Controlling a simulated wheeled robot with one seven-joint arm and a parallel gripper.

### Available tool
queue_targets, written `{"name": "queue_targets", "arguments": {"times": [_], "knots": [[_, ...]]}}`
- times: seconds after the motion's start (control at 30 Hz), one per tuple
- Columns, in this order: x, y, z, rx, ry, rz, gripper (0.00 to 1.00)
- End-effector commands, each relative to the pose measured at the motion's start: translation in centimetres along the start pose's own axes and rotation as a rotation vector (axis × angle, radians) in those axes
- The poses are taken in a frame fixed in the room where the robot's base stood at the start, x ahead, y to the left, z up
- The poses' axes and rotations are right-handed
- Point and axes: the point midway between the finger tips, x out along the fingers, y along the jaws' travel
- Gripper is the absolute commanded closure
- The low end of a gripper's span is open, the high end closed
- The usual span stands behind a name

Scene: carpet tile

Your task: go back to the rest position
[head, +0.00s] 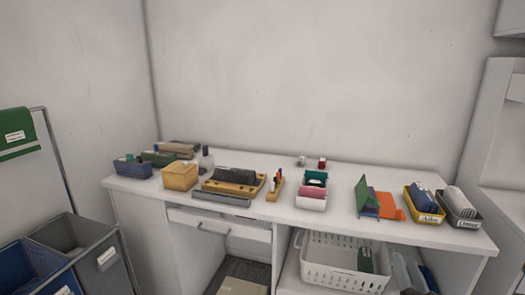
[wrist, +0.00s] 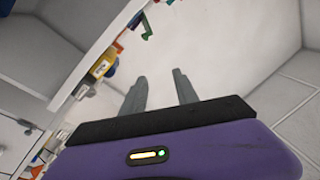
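My gripper (wrist: 161,85) shows in the wrist view with its two grey fingers apart and nothing between them. Its purple and black body fills the bottom of that view. The fingers point toward a plain pale wall, with the white desk off to the left. My gripper and arm do not show in the head view. The white desk (head: 335,226) stands against the wall in the head view, with its items on top.
On the desk are a yellow box (head: 180,176), a blue bin (head: 132,168), a wooden tray (head: 234,185) and a yellow bin (head: 424,207). A white basket (head: 330,269) sits below. The wall above is bare.

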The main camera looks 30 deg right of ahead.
Motion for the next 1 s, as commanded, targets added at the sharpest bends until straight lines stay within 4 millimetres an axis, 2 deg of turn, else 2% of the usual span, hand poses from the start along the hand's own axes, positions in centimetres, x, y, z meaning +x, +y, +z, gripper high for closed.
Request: {"name": "queue_targets", "arguments": {"times": [0.03, 0.3, 0.6, 0.8, 0.9, 1.0], "knots": [[-2.3, -1.4, 1.1, -0.061, -0.031, -0.033, 0.64], [-13.6, -8.3, 4.6, -0.327, -0.151, -0.225, 0.64], [-26.2, -13.7, 5.3, -0.485, -0.299, -0.438, 0.64], [-33.5, -15.0, 4.9, -0.508, -0.441, -0.539, 0.64], [-36.1, -14.8, 4.9, -0.508, -0.512, -0.565, 0.64], [-38.0, -14.2, 5.1, -0.511, -0.567, -0.579, 0.64]]}}
